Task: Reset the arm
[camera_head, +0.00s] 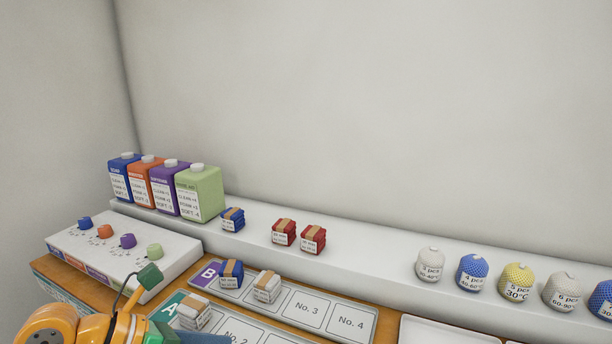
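Part of my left arm, orange with dark green pieces, comes in at the lower left corner. My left gripper (150,305) is low in the picture, in front of the white panel with knobs and beside the tray marked A (168,305). One dark green piece stands up near the panel's front corner; another is cut by the bottom edge. I cannot tell from this whether the fingers are apart or closed, and I see nothing clearly held. My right arm and gripper are not in view.
The knob panel (75,240) stands left. Tray B (240,288) bears a blue bundle (231,273) and a white bundle (267,287); a white bundle (194,311) lies on tray A. A ledge (370,255) behind bears bottles (200,195), bundles and several round bags (473,272).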

